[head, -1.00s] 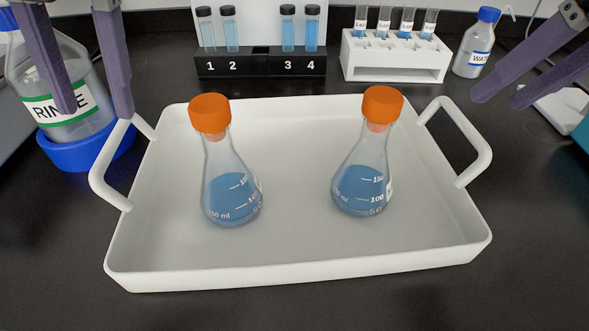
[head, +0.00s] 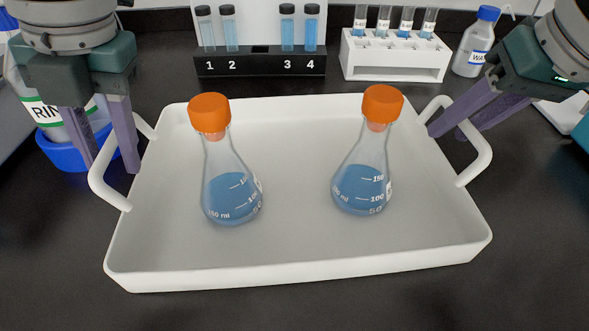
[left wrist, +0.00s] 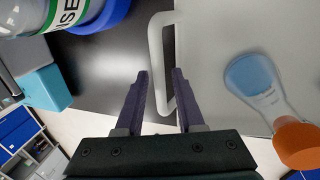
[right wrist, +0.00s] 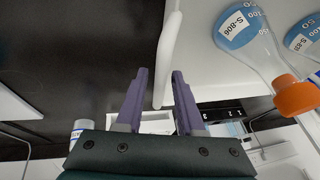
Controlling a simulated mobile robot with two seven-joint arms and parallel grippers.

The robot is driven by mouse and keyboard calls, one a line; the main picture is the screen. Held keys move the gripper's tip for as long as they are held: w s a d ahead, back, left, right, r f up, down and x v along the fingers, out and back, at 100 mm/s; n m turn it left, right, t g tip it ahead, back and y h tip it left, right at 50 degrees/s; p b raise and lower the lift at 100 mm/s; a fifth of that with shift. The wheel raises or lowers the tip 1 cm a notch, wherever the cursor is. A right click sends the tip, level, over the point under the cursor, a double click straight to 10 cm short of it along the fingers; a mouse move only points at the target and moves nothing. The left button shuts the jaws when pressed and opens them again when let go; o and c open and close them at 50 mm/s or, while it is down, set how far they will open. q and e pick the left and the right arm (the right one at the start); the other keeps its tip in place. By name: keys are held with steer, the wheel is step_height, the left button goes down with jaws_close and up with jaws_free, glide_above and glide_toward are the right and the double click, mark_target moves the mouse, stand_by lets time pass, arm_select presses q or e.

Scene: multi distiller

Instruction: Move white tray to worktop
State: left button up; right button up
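The white tray (head: 300,262) sits on the black worktop. Two flasks of blue liquid with orange caps, a left flask (head: 232,190) and a right flask (head: 362,180), stand upright in it. My left gripper (head: 112,168) is open at the tray's left handle (head: 100,180); in the left wrist view the handle bar (left wrist: 158,60) lies ahead between the fingers' lines. My right gripper (head: 448,136) is open at the right handle (head: 484,150); in the right wrist view that handle (right wrist: 166,70) reaches down between the fingertips. I cannot tell whether either gripper touches its handle.
A rinse bottle in a blue holder (head: 62,155) stands close behind my left gripper. A black rack (head: 260,62), a white vial rack (head: 395,62) and a blue-capped water bottle (head: 474,50) stand behind the tray. The worktop in front is clear.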

arm_select(q)
jaws_close()
arm_select(e)
jaws_close()
stand_by(0.9)
